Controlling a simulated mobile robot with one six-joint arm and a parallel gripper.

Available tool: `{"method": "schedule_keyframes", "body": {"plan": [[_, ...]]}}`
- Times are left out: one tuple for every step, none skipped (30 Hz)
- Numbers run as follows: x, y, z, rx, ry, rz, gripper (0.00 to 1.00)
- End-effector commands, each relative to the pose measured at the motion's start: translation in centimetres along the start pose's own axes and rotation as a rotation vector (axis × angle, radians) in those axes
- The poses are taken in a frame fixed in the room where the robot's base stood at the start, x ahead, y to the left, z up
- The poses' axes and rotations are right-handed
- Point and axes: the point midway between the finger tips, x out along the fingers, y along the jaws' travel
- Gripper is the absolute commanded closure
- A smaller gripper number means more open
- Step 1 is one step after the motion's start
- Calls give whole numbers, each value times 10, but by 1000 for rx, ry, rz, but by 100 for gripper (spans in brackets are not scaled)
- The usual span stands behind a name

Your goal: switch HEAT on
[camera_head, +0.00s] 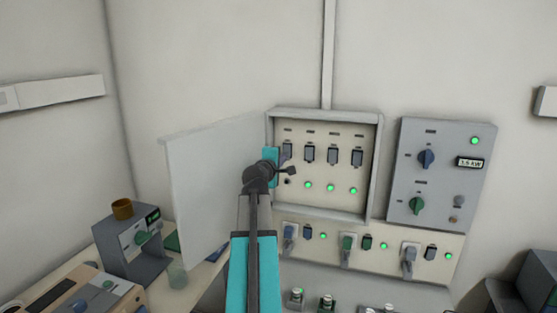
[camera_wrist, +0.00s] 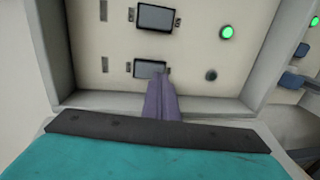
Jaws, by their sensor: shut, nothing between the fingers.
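An open wall panel (camera_head: 368,165) holds a row of several dark switches, each with a small lamp below. No HEAT label is readable. The leftmost switch (camera_head: 283,151) is partly hidden by my gripper (camera_head: 287,158); its lamp (camera_head: 288,181) is dark, while the other lamps (camera_head: 331,188) are green. In the wrist view, the fingers of my gripper (camera_wrist: 162,80) are shut and empty, their tips at the edge of this end switch (camera_wrist: 149,69). I cannot tell whether they touch it. Its dark lamp (camera_wrist: 211,75) and a neighbouring switch (camera_wrist: 155,17) with a green lamp (camera_wrist: 227,32) also show.
The panel's door (camera_head: 212,185) stands open on the left, close to my arm. A grey control box (camera_head: 437,180) with two knobs and a display is on the right. Plugs sit in a socket strip (camera_head: 375,245) below. A bench with devices (camera_head: 135,250) is at lower left.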

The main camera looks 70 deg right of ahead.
Motion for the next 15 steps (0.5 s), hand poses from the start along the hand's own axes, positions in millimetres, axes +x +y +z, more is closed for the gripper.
{"method": "schedule_keyframes", "body": {"plan": [[5, 2, -1, 0, 0, 0, 100], [7, 2, -1, 0, 0, 0, 100], [10, 2, -1, 0, 1, 1, 100], [11, 2, -1, 0, 1, 1, 100], [12, 1, -1, 0, 1, 1, 100], [13, 1, -1, 0, 1, 1, 100], [14, 1, -1, 0, 1, 1, 100], [14, 0, -1, 0, 1, 1, 100], [15, 0, -1, 0, 1, 1, 100], [15, 0, -1, 0, 1, 1, 100], [15, 0, -1, 0, 1, 1, 100], [15, 0, -1, 0, 1, 1, 100], [15, 0, -1, 0, 1, 1, 100], [15, 0, -1, 0, 2, 1, 100], [15, 0, -1, 0, 2, 1, 100]]}}
